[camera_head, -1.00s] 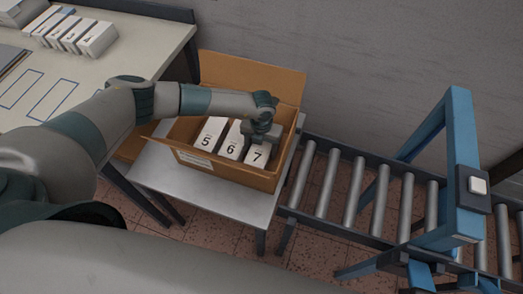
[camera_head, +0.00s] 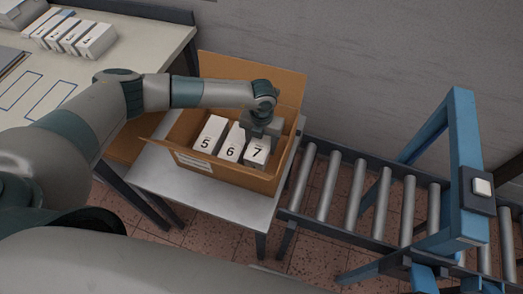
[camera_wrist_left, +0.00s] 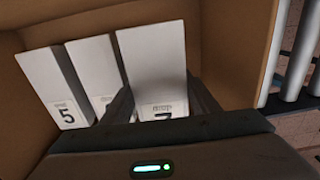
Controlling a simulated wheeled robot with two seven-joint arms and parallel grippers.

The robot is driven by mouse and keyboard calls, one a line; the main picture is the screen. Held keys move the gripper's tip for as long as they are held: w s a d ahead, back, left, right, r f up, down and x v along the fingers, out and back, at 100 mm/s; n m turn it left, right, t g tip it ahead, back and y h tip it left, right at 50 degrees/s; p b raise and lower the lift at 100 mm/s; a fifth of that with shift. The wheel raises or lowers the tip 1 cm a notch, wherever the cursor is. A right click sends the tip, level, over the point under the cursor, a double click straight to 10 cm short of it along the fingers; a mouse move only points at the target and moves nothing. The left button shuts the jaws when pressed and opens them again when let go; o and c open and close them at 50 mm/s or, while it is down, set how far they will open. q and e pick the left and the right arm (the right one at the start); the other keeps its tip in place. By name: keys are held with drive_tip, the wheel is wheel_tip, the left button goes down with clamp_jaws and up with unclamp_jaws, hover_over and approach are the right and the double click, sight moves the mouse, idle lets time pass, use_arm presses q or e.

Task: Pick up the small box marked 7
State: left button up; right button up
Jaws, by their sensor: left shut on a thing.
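The small white box marked 7 (camera_head: 257,151) is at the right end of a row in an open cardboard box (camera_head: 235,176). It also shows in the left wrist view (camera_wrist_left: 154,62), large and close between the fingers. My left gripper (camera_head: 262,133) is above the cardboard box, shut on the box marked 7. The box marked 7 looks slightly raised against the boxes marked 6 (camera_head: 232,143) and 5 (camera_head: 209,136). Its lower part is hidden. My right gripper is not in view.
The cardboard box, flaps open, stands on a grey stand (camera_head: 200,206). A roller conveyor (camera_head: 355,195) with a blue frame (camera_head: 464,150) is at the right. A table (camera_head: 140,50) at the left holds several white boxes (camera_head: 96,40) and blue outlines.

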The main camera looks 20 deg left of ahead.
sight(262, 141)
use_arm(q)
drive_tip(key=shift+r+b, duration=0.7)
drive_tip(key=shift+r, duration=2.05)
